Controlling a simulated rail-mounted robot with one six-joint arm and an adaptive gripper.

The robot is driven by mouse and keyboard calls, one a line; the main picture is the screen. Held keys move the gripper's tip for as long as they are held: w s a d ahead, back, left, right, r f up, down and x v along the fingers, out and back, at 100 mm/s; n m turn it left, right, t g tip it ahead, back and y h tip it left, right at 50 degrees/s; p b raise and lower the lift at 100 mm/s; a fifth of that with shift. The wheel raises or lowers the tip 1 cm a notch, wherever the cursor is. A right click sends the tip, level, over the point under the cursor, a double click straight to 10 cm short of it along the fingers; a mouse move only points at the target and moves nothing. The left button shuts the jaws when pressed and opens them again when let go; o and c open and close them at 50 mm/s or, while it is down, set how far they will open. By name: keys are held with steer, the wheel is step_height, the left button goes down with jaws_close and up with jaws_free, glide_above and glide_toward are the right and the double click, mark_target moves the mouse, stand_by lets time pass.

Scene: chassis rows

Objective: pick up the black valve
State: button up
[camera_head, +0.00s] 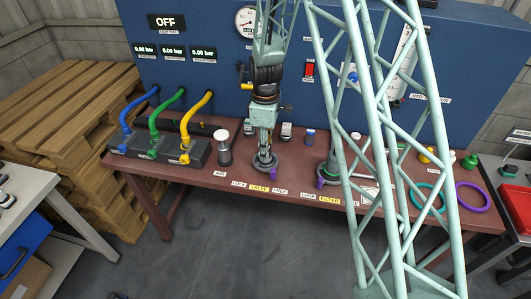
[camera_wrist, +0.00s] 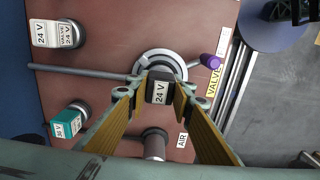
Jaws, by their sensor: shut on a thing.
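The black valve (camera_wrist: 159,90), a small block with a white "24 V" label, sits between my fingertips in the wrist view. My gripper (camera_wrist: 158,92) is shut on it, one finger on each side. The valve is over a round grey mount (camera_wrist: 150,62) with a purple-ended lever (camera_wrist: 210,62). I cannot tell whether it is still seated in the mount or just above it. In the head view my gripper (camera_head: 263,148) points down over the mount (camera_head: 264,164) near the "VALVE" label, and hides the valve there.
A white "24 V" valve (camera_wrist: 45,33) and a teal valve (camera_wrist: 66,124) stand nearby. A dark post with a light top (camera_head: 224,150) stands left of my gripper. Blue, green and yellow hoses (camera_head: 196,112) are further left. A blue panel (camera_head: 215,80) rises behind the red-brown bench (camera_head: 215,178).

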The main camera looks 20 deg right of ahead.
steer(key=shift+r+p, duration=0.5)
steer(key=shift+r, duration=4.1)
steer(key=shift+w, duration=0.1)
steer(key=shift+w+r+m, duration=0.95)
steer(key=shift+m, duration=0.55)
steer(key=w+r+m, duration=0.6)
steer(key=r+m, duration=0.3)
steer(key=m, duration=0.3)
steer(key=shift+w+r+m, duration=0.25)
steer(key=shift+w+m, duration=0.05)
steer(key=shift+m, duration=0.1)
steer(key=shift+d, duration=0.1)
